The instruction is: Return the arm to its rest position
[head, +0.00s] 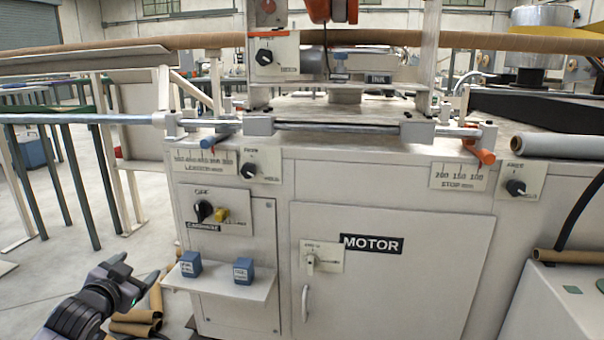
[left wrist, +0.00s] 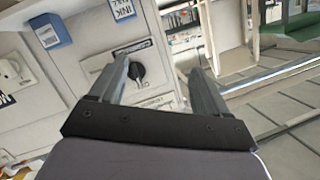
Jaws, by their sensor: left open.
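My left gripper (head: 136,270) is at the lower left of the head view, left of the winder's cabinet and apart from it. Its two fingers are spread with nothing between them. In the left wrist view the open fingers (left wrist: 158,70) point toward the winder's panel, with a black rotary knob (left wrist: 136,72) showing near the left finger. The winder's cabinet (head: 390,290) fills the middle of the head view. My right gripper is not in view.
A small shelf (head: 218,284) with two blue blocks (head: 190,264) juts from the cabinet near my left gripper. Brown cardboard tubes (head: 135,322) lie on the floor beside the gripper. A metal rail (head: 80,119) sticks out to the left above. Open floor lies farther left.

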